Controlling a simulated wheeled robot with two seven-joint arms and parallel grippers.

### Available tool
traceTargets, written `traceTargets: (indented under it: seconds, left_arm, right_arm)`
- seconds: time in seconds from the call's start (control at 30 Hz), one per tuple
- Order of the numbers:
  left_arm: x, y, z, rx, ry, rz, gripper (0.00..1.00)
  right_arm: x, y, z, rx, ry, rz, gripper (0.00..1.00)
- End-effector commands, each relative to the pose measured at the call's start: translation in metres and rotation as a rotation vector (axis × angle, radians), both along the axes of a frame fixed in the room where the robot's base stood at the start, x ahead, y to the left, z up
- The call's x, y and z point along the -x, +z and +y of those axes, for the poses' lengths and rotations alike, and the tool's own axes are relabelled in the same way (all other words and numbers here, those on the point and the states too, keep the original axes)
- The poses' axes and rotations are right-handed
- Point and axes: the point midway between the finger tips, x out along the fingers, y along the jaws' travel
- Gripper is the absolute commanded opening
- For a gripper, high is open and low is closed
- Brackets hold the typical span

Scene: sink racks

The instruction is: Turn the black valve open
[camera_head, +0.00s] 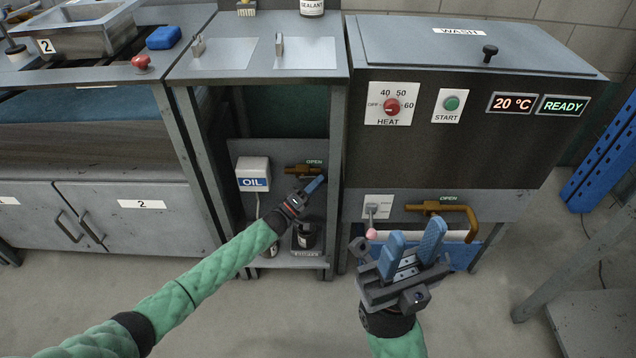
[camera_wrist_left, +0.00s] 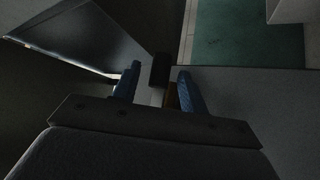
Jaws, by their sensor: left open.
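The brass valve body (camera_head: 299,169) sits on the grey panel inside the open middle bay, under a green OPEN label (camera_head: 314,161). Its black handle is hard to make out in the head view. My left gripper (camera_head: 316,183) is just in front of and below the valve. In the left wrist view the open blue fingers (camera_wrist_left: 158,88) stand on either side of a dark block (camera_wrist_left: 160,69), which looks like the black handle; I cannot tell whether they touch it. My right gripper (camera_head: 410,243) is open and empty, in front of the wash unit.
A white OIL box (camera_head: 252,172) hangs left of the valve. Dark containers (camera_head: 306,235) stand on the shelf below. A second valve with a brown handle (camera_head: 455,208) and a pink-tipped lever (camera_head: 371,222) are on the wash unit's lower panel. Bay posts flank my left gripper.

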Motion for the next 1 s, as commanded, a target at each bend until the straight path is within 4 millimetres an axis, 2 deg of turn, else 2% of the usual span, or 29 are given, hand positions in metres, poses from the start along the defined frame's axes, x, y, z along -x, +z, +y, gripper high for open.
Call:
traceTargets:
  seconds: [0.33,0.5,1.0]
  left_arm:
    - [0.029,-0.020,0.037,-0.002,0.002,0.003,0.43]
    - [0.039,-0.027,0.049,-0.001,0.002,0.001,0.43]
    - [0.040,-0.028,0.051,0.000,0.001,0.001,0.43]
  right_arm:
    - [0.001,0.003,-0.002,0.007,-0.013,0.002,0.36]
    - [0.001,0.002,-0.002,0.009,-0.017,0.008,0.36]
    - [0.000,0.003,-0.002,0.011,-0.018,0.001,0.36]
